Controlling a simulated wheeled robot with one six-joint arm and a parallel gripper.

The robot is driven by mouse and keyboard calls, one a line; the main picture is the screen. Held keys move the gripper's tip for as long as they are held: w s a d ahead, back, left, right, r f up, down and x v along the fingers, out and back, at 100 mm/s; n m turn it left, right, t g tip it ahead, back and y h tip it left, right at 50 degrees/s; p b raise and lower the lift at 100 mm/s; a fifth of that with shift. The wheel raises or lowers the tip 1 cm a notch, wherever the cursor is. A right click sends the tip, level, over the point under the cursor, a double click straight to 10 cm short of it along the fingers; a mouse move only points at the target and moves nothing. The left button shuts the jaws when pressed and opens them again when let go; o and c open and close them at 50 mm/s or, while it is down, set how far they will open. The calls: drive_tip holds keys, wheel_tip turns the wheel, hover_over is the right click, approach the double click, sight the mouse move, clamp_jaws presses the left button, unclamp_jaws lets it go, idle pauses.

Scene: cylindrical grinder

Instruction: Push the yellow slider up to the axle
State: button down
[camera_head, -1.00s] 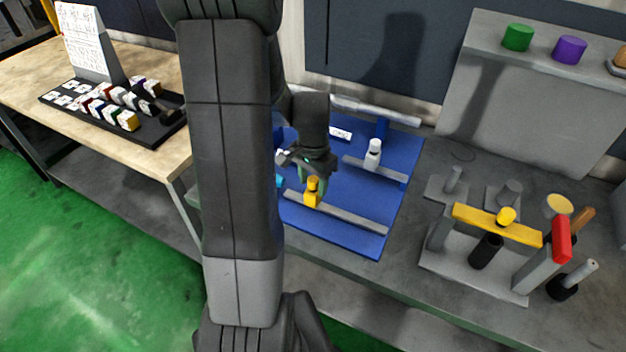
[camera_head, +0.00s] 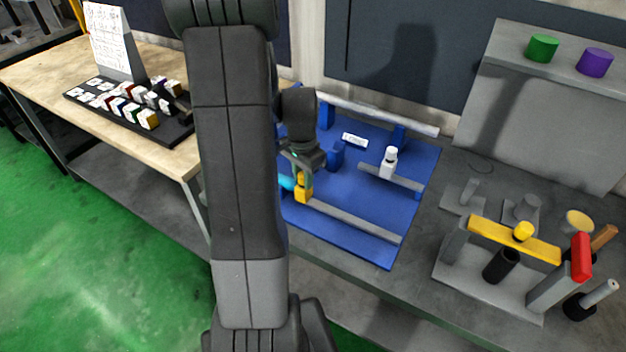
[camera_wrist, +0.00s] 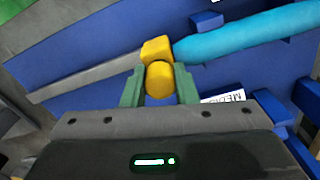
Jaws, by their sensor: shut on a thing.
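The yellow slider (camera_head: 303,190) sits on the near grey rail (camera_head: 350,220) of the blue board, toward the rail's left end. My gripper (camera_head: 304,175) is above it and shut on the slider's knob. In the wrist view the green fingers of my gripper (camera_wrist: 160,88) stand on both sides of the round yellow knob (camera_wrist: 159,82), with the slider's block (camera_wrist: 156,48) just beyond. The cyan axle (camera_wrist: 245,32) has its pointed end at the block; they look in contact or nearly so. In the head view the axle (camera_head: 287,182) is mostly hidden behind my arm.
A white slider (camera_head: 389,162) stands on a second grey rail (camera_head: 405,181). A blue block (camera_head: 336,154) and a label (camera_head: 355,140) lie behind my gripper. At right is a grey fixture with a yellow bar (camera_head: 515,240). A wooden table (camera_head: 150,165) stands at left.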

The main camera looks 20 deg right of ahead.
drive_tip(key=shift+w+r, duration=0.1)
drive_tip(key=shift+w, duration=0.05)
drive_tip(key=c, duration=1.6)
unclamp_jaws()
drive_tip(key=o, duration=0.5)
drive_tip(key=shift+w+a, duration=0.1)
drive_tip(key=shift+a, duration=0.05)
drive_tip(key=shift+c, duration=0.2)
wheel_tip(320, 180, up, 14)
